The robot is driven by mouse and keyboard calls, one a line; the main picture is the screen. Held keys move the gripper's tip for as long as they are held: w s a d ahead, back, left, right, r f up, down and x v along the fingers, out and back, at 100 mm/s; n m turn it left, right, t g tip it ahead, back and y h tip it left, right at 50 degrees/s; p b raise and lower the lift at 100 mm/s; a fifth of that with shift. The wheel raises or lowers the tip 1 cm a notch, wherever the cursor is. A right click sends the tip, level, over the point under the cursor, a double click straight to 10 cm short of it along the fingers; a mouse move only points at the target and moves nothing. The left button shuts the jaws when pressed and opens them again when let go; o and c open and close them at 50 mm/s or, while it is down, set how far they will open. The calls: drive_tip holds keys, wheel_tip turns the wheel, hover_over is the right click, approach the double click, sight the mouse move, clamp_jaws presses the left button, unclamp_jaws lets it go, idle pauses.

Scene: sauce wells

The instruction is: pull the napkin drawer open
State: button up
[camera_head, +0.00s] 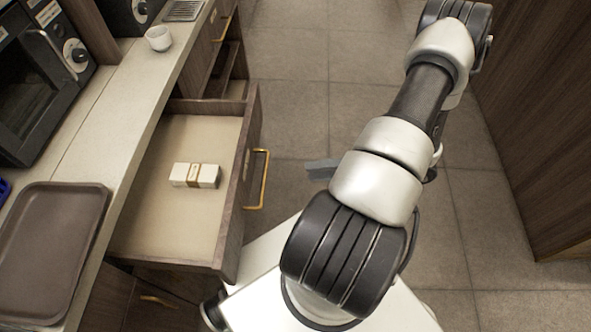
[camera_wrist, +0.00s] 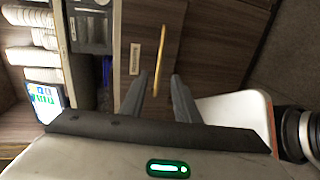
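The napkin drawer (camera_head: 232,215) stands pulled out from the counter in the head view, with its pale inside showing. A banded white napkin stack (camera_head: 195,175) lies in it. Its brass handle (camera_head: 262,180) is on the front, facing right. My gripper is mostly hidden behind my arm in the head view; a grey finger (camera_head: 322,168) shows right of the handle, apart from it. In the wrist view my gripper (camera_wrist: 158,82) has its two fingers spread. A brass handle (camera_wrist: 160,60) on a brown wood front appears between and beyond them; I cannot tell contact there.
A brown tray (camera_head: 98,215) and a white cup (camera_head: 158,38) sit on the counter (camera_head: 110,130), with a dark oven (camera_head: 35,85) at left. Tiled floor (camera_head: 290,100) is open right of the drawer. A wooden cabinet (camera_head: 540,120) bounds the far right.

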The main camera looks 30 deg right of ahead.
drive_tip(key=shift+v, duration=1.35)
